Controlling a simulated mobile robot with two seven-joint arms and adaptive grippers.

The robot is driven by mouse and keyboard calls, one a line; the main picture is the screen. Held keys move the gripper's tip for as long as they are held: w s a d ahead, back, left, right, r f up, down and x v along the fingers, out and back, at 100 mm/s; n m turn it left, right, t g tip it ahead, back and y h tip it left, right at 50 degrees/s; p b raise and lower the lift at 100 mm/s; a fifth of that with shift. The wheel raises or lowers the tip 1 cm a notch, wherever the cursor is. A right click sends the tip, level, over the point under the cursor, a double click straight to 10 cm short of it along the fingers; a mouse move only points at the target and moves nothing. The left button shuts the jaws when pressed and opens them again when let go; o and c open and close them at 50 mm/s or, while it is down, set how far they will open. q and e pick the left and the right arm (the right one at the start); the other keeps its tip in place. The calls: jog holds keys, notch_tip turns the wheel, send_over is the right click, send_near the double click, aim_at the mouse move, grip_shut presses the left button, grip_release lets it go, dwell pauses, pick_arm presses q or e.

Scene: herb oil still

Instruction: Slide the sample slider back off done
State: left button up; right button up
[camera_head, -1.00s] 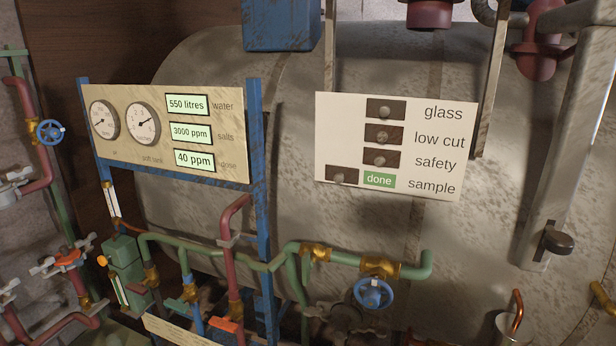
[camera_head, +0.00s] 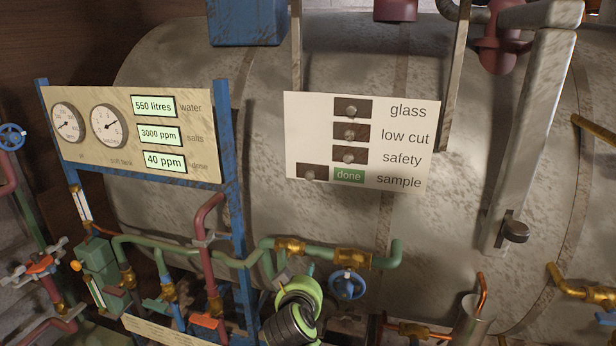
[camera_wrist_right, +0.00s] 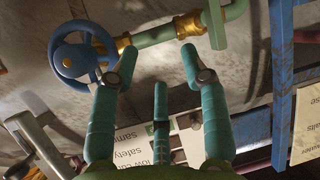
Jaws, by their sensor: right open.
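The cream slider panel (camera_head: 296,120) is mounted before the big tank. Its sample slider (camera_head: 312,173) sits at the left end of its row. The green "done" label (camera_head: 349,176) shows uncovered to its right. The glass, low cut and safety knobs sit to the right of it, in the rows above. A green and black part of my arm rises at the bottom, below the panel. In the right wrist view my right gripper (camera_wrist_right: 160,58) has its teal fingers spread, with nothing between the tips. The panel there appears upside down, partly hidden behind the fingers. My left gripper is out of view.
A blue valve wheel (camera_head: 347,284) and green pipe (camera_head: 222,258) lie below the panel. A gauge board (camera_head: 85,95) on blue posts (camera_head: 232,200) stands to the left. A grey lever bar (camera_head: 530,130) hangs at the right.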

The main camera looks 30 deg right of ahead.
aim_at(308, 176)
jog(key=w+d+r+m+t+h, duration=0.1)
jog(key=w+d+r+m+h, duration=0.2)
jog(key=r, duration=0.6)
jog(key=w+r+m+t+h, duration=0.1)
jog(key=w+r+h, duration=0.1)
jog(key=w+r, duration=0.5)
jog(key=d+p, duration=0.1)
jog(key=w+d+r+p, duration=0.1)
jog(key=d, duration=0.1)
jog(key=d+r+p, duration=0.1)
jog(key=shift+w+d+p, duration=0.15)
jog(key=shift+d+p, duration=0.2)
jog(key=shift+w+d, duration=0.45)
jog(key=shift+f+m, duration=0.1)
jog(key=shift+m, duration=0.2)
grip_shut()
